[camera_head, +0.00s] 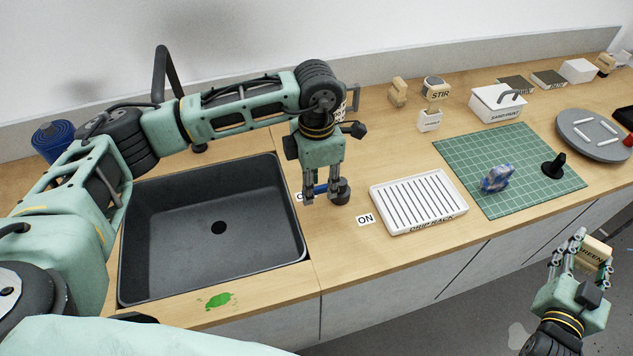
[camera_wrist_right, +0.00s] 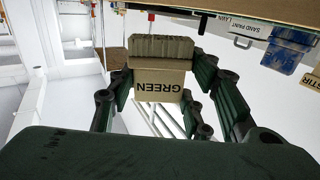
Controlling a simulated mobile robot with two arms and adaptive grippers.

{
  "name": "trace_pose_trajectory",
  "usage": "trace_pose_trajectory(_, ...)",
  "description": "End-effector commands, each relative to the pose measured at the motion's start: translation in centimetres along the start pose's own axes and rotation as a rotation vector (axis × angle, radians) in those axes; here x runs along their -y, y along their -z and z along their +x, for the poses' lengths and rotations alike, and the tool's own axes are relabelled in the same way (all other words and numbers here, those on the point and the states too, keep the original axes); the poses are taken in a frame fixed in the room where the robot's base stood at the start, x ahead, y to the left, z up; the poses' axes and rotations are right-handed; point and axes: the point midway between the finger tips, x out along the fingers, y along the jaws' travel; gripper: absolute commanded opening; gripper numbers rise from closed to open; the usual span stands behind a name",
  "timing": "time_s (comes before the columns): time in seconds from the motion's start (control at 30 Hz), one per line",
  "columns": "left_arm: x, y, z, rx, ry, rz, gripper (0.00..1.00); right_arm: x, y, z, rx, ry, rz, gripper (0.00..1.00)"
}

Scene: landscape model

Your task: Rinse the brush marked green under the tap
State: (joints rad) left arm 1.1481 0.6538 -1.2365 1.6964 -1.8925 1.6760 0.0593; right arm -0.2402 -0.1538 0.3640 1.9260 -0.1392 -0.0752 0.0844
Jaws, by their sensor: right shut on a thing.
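The brush marked GREEN (camera_head: 597,247) is a tan block held at the lower right, in front of the counter. The right wrist view shows its label upside down and grey-brown bristles on the brush (camera_wrist_right: 160,82). My right gripper (camera_head: 580,248) is shut on it. The dark tap (camera_head: 161,70) arches behind the black sink (camera_head: 175,265), partly hidden by my left arm. My left gripper (camera_head: 322,196) points down right of the sink, its fingers apart around a blue lever (camera_head: 320,188) with a dark round base (camera_head: 341,191). Whether they touch it is unclear.
An ON label (camera_head: 365,219) lies right of the lever. A white drip rack (camera_head: 418,203) and a green cutting mat (camera_head: 515,155) with a blue-white lump (camera_head: 496,179) stand farther right. A green paint blot (camera_head: 218,300) marks the counter's front edge. The sink basin is empty.

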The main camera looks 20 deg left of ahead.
Motion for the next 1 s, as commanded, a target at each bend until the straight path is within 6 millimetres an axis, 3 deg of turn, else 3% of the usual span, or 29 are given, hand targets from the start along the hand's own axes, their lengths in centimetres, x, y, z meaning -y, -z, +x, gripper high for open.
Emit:
trace_pose_trajectory(0.5, -0.1, -0.1, -9.6, 0.004, -0.003, 0.000, 0.30, 0.0, 0.0, 0.0, -0.001, 0.000, 0.000, 0.20)
trace_pose_trajectory(0.7, -0.1, 0.0, -11.5, 0.002, -0.001, 0.000, 0.30, 0.0, 0.0, 0.0, -0.001, 0.000, 0.000, 0.20)
trace_pose_trajectory(1.0, -0.1, 0.0, -11.7, 0.001, 0.000, 0.000, 0.30, 0.0, 0.0, 0.0, -0.001, 0.000, 0.000, 0.20)
